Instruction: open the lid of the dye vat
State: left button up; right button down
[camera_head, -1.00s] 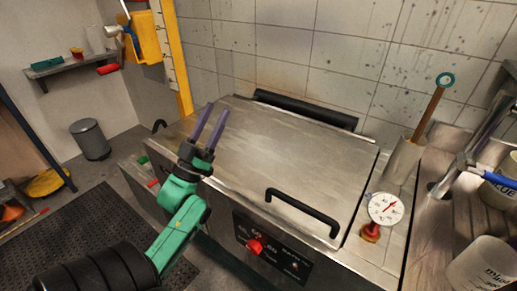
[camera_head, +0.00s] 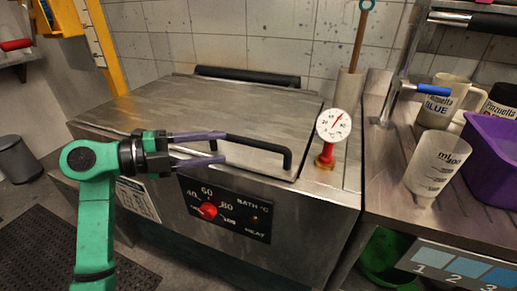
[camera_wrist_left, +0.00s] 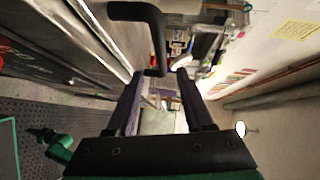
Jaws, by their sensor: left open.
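The dye vat (camera_head: 300,215) is a steel box with a flat metal lid (camera_head: 200,105), which lies shut on it. A black bar handle (camera_head: 262,144) runs along the lid's front edge. My left gripper (camera_head: 224,147) is open, its two purple fingers pointing right at the handle's left end. In the left wrist view the handle (camera_wrist_left: 156,35) shows just beyond and between the open fingertips (camera_wrist_left: 157,78). Nothing is held; whether a finger touches the handle cannot be told. My right gripper does not show.
A dial thermometer (camera_head: 333,125) stands right of the lid. A control panel with a red knob (camera_head: 207,210) is on the vat's front. The right counter holds a measuring beaker (camera_head: 435,165) and a purple tub (camera_head: 492,160). A black bar (camera_head: 247,76) lies behind the lid.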

aim_at(265, 156)
pick_arm(q)
jog(key=x, duration=1.2)
jog(key=shift+p, duration=0.35)
grip_shut()
dwell(0.5)
